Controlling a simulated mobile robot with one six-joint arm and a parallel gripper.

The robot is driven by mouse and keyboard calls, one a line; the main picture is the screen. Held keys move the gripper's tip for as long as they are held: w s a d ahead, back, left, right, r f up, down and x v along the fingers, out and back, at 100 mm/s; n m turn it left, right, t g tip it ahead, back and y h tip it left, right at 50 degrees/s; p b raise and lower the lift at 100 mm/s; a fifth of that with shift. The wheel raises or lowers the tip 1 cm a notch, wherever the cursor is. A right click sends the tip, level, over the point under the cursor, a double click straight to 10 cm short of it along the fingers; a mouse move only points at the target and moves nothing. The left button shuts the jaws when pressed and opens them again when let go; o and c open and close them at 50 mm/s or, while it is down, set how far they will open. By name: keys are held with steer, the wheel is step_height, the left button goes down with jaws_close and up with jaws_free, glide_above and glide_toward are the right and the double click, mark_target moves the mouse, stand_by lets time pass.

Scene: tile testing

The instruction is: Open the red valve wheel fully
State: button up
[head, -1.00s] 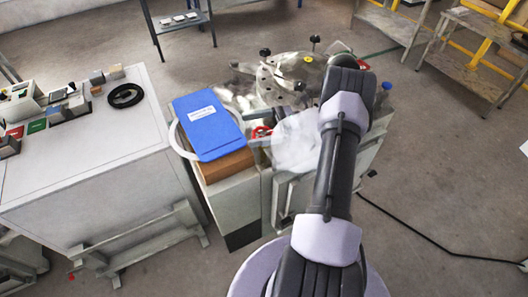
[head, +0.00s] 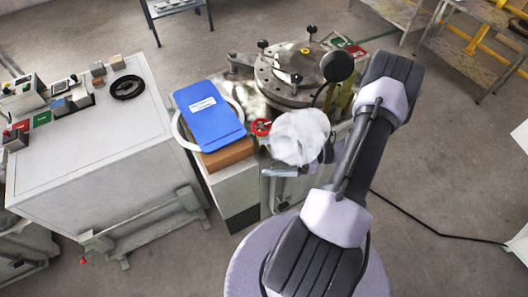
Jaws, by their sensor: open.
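The red valve wheel (head: 261,127) is a small red ring at the front left of the round metal machine. It sits close to the right edge of the blue folder. A crumpled, whitish, see-through sheet or bag (head: 300,137) lies just right of the wheel and may cover part of what is behind it. My arm rises from the bottom of the head view and bends at the upper right, to the right of the machine. The wheel's turn position is too small to read.
The round metal machine (head: 292,75) carries black knobs. A blue folder (head: 209,116) lies on a brown box (head: 228,156) left of the wheel. A white cabinet (head: 85,150) stands at left. A dark cable (head: 430,232) runs over the floor at right, where the floor is mostly clear.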

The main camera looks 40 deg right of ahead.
mark_target(254, 127)
steer(key=s+d+f+m+t+h, duration=0.2)
steer(key=d+f+m+t+h, duration=0.2)
steer(key=d+m+t+h, duration=0.45)
steer(key=w+b, duration=0.1)
steer(key=w, duration=0.4)
steer(key=w+a+n+g+b, duration=0.1)
steer(key=w, duration=0.5)
steer(key=w+a+g+b, duration=0.1)
steer(key=w, duration=0.4)
steer(key=shift+w+h, duration=0.35)
steer(key=shift+w, duration=0.05)
steer(key=shift+n, duration=0.25)
steer(key=c, duration=1.4)
steer(key=n+y+b, duration=0.1)
steer(key=n+g+y+b, duration=0.1)
steer(key=y, duration=0.1)
steer(key=shift+a+f+g, duration=0.1)
steer(key=shift+f+g, duration=0.15)
steer(key=shift+f, duration=0.05)
steer(key=y, duration=0.1)
steer(key=n+g+y+b, duration=0.1)
steer(key=n+y, duration=0.1)
steer(key=shift+s+a+g+b, duration=0.25)
steer(key=shift+a+g+b, duration=0.1)
steer(key=shift+g, duration=0.05)
steer(key=shift+o, duration=0.2)
steer(key=shift+s+a+r+n+y, duration=0.1)
steer(key=shift+r+n+y, duration=0.2)
steer(key=shift+n, duration=0.1)
